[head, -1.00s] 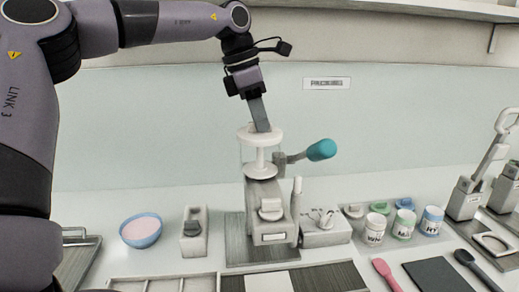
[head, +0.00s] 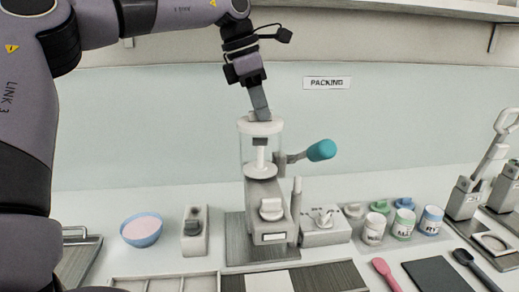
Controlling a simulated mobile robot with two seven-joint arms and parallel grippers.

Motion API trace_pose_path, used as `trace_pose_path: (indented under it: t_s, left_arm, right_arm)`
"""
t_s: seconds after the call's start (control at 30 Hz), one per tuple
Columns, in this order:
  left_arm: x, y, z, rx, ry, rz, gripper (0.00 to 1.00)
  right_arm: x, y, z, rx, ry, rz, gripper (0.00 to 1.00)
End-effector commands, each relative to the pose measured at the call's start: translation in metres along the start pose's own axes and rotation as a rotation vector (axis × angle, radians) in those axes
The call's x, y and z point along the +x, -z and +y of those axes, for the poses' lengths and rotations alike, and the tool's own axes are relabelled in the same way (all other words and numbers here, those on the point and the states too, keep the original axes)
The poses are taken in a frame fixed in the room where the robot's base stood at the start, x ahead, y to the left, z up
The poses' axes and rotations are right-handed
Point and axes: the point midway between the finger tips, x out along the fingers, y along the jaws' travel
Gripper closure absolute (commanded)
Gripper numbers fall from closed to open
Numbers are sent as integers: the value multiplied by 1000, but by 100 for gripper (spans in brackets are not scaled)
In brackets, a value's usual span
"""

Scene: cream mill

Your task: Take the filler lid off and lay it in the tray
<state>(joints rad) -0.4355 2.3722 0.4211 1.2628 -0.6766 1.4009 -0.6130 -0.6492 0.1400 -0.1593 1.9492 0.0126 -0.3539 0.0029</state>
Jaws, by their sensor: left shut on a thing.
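The filler (head: 263,210) stands on a dark mat, with a clear cylinder on top and a teal-knobbed lever (head: 321,150) at its side. The round white lid (head: 248,128) is at the top of the cylinder. My left gripper (head: 261,114) comes down from above and is shut on the lid at its top. I cannot tell whether the lid is fully clear of the cylinder rim. A pale divided tray (head: 165,275) is partly in view at the bottom left. My right gripper is not in view.
A blue bowl with pink contents (head: 141,231) and a small grey block device (head: 195,238) stand left of the filler. Several small jars (head: 403,223), a pink spatula (head: 385,274) and a dark board (head: 436,275) lie to the right. A metal tray (head: 77,256) is at far left.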

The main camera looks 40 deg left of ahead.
Motion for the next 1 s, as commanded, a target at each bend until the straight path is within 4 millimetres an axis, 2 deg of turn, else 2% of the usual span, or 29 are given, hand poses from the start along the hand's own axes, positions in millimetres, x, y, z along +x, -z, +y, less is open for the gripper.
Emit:
trace_pose_path:
  t_s: [0.23, 0.6, 1.0]
  left_arm:
    - [-5, -2, 0, 1, -2, -1, 100]
    - [-28, -9, 0, 1, -2, -1, 100]
    - [-29, -9, 0, 1, -1, 0, 100]
  right_arm:
    - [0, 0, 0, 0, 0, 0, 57]
    - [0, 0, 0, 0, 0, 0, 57]
    - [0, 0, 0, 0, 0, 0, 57]
